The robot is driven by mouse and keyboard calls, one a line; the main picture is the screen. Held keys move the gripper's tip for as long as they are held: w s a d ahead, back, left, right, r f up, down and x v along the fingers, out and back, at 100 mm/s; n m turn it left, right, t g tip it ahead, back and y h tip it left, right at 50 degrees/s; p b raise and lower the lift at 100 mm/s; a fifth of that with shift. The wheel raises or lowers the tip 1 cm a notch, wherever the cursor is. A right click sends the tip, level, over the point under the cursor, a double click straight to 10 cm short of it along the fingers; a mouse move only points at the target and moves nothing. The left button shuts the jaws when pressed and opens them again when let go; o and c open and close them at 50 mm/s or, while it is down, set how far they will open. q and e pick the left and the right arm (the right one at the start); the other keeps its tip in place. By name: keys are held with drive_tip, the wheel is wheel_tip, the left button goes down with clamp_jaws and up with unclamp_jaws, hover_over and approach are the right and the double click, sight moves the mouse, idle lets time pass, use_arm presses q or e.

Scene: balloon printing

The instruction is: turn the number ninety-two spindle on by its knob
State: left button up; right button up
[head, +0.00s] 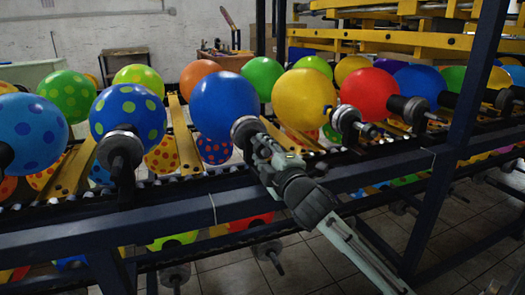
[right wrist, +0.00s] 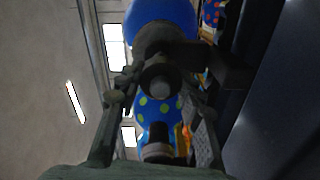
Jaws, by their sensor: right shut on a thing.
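A plain blue balloon (head: 223,106) sits on a spindle whose dark round knob (head: 243,127) faces me. I cannot read a number ninety-two on it. My right gripper (head: 256,141) is at this knob, reaching in from the lower right, and is shut on it. In the right wrist view the knob's round end (right wrist: 160,76) shows between the two fingers of the right gripper (right wrist: 161,88), with the blue balloon behind it. The fingers hide part of the knob. My left gripper is not in view.
Neighbouring spindles carry a blue balloon with green dots (head: 127,108) on the left and a yellow balloon (head: 303,99) on the right. A dark blue rail (head: 180,198) runs below the spindles. A dark slanted post (head: 455,150) stands at the right.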

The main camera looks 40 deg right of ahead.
drive_tip(key=o, duration=1.2)
drive_tip(key=shift+c, duration=0.2)
drive_tip(key=v, duration=0.7)
drive_tip(key=shift+s, duration=0.25)
drive_tip(key=shift+a, duration=0.1)
